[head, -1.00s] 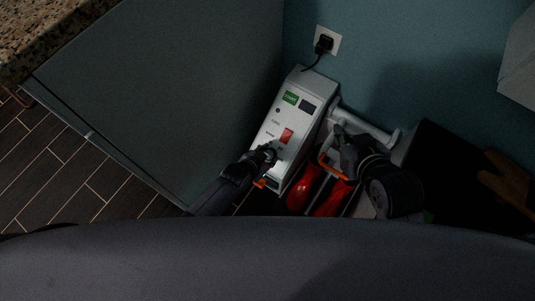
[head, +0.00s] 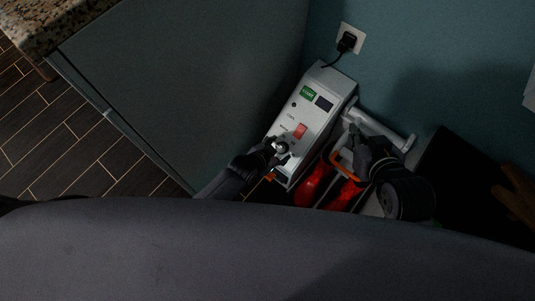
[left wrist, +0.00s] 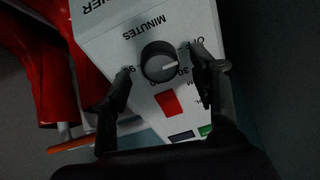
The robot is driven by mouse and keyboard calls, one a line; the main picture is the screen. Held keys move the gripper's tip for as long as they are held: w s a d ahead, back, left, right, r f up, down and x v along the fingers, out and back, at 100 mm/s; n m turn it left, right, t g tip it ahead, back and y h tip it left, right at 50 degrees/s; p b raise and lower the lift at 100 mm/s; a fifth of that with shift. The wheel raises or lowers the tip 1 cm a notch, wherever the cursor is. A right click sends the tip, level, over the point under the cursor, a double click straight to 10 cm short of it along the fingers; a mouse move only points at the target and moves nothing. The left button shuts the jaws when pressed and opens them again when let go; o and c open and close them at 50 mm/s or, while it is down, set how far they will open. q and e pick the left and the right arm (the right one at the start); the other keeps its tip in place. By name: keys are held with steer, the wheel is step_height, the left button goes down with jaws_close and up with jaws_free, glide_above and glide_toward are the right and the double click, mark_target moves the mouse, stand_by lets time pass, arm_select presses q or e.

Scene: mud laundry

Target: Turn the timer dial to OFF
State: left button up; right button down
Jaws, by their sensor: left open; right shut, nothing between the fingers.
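The white timer box (head: 317,112) stands by the wall, with a red switch (head: 300,131) and a green label. My left gripper (left wrist: 163,63) is open, one finger on each side of the dial; contact cannot be told. In the head view my left gripper (head: 278,149) covers the dial area. My right gripper (head: 354,136) is shut and empty, right of the box.
Red objects (head: 313,187) lie beside the box, below my right gripper. A white bar (head: 382,128) is behind that gripper. A black plug sits in the wall socket (head: 351,38). A grey panel (head: 190,80) stands close on the left.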

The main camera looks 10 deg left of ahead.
arm_select(q)
steer(key=v, duration=1)
stand_by(0.4)
